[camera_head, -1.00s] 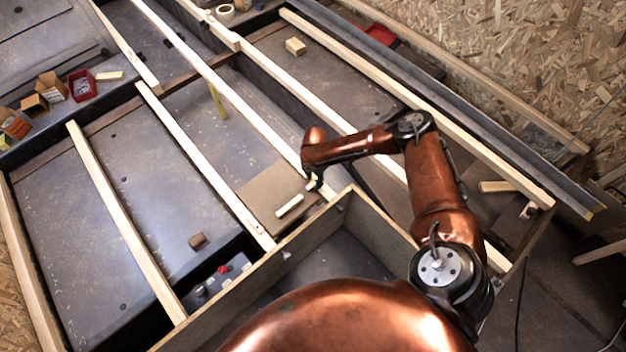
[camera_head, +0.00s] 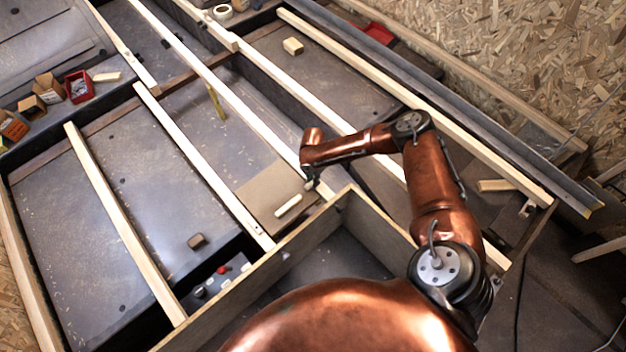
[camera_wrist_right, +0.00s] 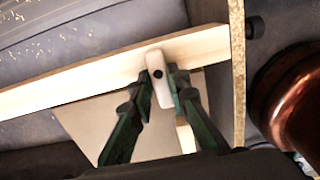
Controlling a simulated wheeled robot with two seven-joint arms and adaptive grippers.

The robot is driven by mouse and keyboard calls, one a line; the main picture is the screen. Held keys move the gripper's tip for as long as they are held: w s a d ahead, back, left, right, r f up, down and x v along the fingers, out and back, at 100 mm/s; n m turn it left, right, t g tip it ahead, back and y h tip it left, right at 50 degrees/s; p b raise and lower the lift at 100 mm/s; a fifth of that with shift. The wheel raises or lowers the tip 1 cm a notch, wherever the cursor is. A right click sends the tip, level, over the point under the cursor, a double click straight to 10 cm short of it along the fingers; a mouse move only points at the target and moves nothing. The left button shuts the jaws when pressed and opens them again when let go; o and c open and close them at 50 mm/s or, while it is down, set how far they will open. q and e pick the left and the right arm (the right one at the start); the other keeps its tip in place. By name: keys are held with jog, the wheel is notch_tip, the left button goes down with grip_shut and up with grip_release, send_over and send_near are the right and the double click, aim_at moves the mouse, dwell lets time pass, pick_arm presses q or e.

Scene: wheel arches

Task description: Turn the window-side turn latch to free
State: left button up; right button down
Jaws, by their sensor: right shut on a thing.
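The turn latch (camera_wrist_right: 157,68) is a small pale bar with a dark pivot dot. In the right wrist view it lies crosswise on a pale wooden batten (camera_wrist_right: 75,82), its lower end reaching toward the brown panel (camera_wrist_right: 95,115). My right gripper (camera_wrist_right: 160,92) is shut on the latch, with one dark green finger on each side. In the head view my right gripper (camera_head: 312,184) is small and dark at the batten beside the panel (camera_head: 265,198), and the latch is mostly hidden there. My left gripper is not in view.
A pale bar (camera_head: 288,206) lies on the panel. A wooden-sided frame (camera_head: 345,205) stands close in front of the gripper. Long battens cross the grey floor panels.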

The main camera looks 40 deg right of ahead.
jog(key=shift+m+p, duration=0.5)
jog(key=shift+m, duration=0.1)
jog(key=m+p, duration=0.3)
jog(key=m, duration=0.4)
jog(key=shift+w+p, duration=0.15)
jog(key=shift+p, duration=0.25)
jog(key=m+p, duration=0.2)
jog(key=m, duration=0.3)
jog(key=shift+w+d, duration=0.1)
jog(key=shift+w, duration=0.05)
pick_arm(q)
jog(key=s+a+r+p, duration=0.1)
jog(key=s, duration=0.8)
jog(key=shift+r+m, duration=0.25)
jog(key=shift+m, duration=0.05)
pick_arm(e)
jog(key=shift+w+d+m, duration=0.1)
jog(key=shift+d+m, duration=0.05)
jog(key=shift+m, duration=2.15)
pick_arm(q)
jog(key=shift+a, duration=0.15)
